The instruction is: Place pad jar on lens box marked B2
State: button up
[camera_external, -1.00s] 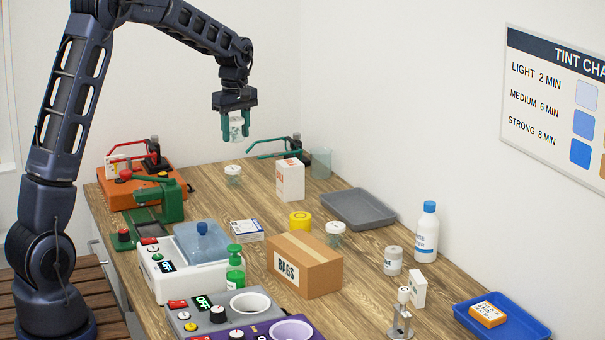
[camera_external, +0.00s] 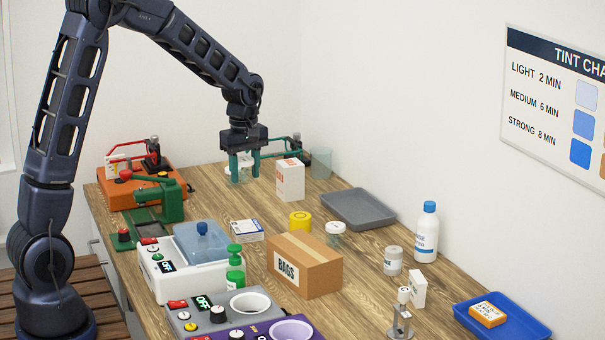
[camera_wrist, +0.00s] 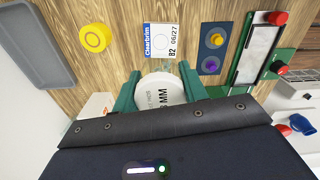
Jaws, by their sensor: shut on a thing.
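The lens box marked B2 (camera_wrist: 161,41) lies flat on the table in the wrist view, white with a blue edge; it also shows in the external view (camera_external: 247,230). My gripper (camera_external: 242,180) is low over the far part of the table, behind and left of the lens box, fingers pointing down. Its green fingers are shut on a clear jar with a white round top (camera_wrist: 163,90), which appears to be the pad jar. Its lettering is partly covered, with "MM" readable. The jar and the box are apart. The jar's underside is hard to make out.
A white-and-orange carton (camera_external: 290,180) stands close right of my gripper, with a clear beaker (camera_external: 321,163) behind. A yellow roll (camera_external: 300,221), another jar (camera_external: 335,234) and a BAGS carton (camera_external: 305,265) are nearer. A green press (camera_external: 165,202) stands left. Bare wood surrounds the lens box.

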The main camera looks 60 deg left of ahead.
aim_at(247, 226)
notch_tip(247, 226, down, 12)
jog(key=shift+r, duration=0.1)
dwell(0.5)
jog(key=o, duration=1)
jog(key=shift+f, duration=0.2)
